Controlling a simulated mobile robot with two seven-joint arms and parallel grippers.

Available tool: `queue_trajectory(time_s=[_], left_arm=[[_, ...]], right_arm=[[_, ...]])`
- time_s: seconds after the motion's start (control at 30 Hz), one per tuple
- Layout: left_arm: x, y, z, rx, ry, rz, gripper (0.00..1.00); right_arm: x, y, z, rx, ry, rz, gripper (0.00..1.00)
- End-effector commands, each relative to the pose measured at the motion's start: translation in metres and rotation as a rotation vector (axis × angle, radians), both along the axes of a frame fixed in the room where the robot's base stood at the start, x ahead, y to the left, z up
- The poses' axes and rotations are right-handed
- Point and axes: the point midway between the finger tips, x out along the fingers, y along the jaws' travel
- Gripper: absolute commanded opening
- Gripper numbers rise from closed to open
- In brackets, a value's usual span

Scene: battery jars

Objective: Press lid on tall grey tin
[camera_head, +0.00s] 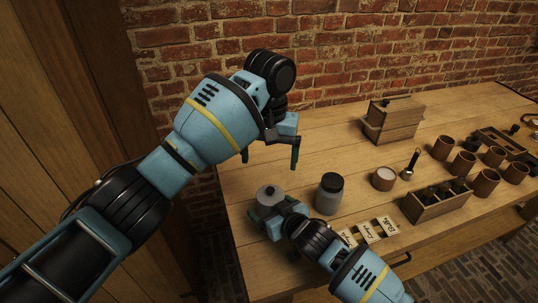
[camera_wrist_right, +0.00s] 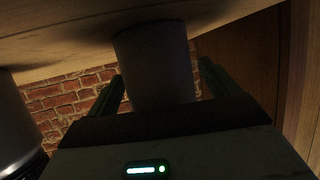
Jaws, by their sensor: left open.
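The tall grey tin stands at the near left of the table, with a grey lid (camera_head: 269,194) with a small dark knob on its top. I cannot tell how deep the lid sits. My right gripper (camera_head: 270,219) is around the tin from the front and hides much of it. My left gripper (camera_head: 281,147) is open and empty, above and behind the lid, fingers pointing down.
A grey jar with a dark lid (camera_head: 330,194) stands just right of the tin. Paper labels (camera_head: 369,231) lie in front. A pale-topped round container (camera_head: 384,178), a wooden rack (camera_head: 437,204), several brown cups (camera_head: 463,164) and a wooden box (camera_head: 393,120) stand farther right. A brick wall (camera_head: 330,60) is behind.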

Motion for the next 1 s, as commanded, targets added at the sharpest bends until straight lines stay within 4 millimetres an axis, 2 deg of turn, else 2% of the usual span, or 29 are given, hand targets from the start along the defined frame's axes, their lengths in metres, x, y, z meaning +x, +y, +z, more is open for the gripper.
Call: queue_trajectory(time_s=[0.37, 0.8, 1.0], left_arm=[[0.000, 0.000, 0.005, 0.000, -0.006, 0.001, 0.89], [0.000, 0.000, 0.029, 0.000, -0.036, 0.001, 0.89], [-0.001, 0.000, 0.032, 0.000, -0.039, 0.001, 0.89]], right_arm=[[-0.006, -0.004, 0.003, 0.000, 0.000, 0.000, 0.86], [-0.050, -0.034, 0.026, 0.000, -0.002, 0.000, 0.86], [-0.059, -0.040, 0.030, 0.000, 0.000, 0.000, 0.86]])
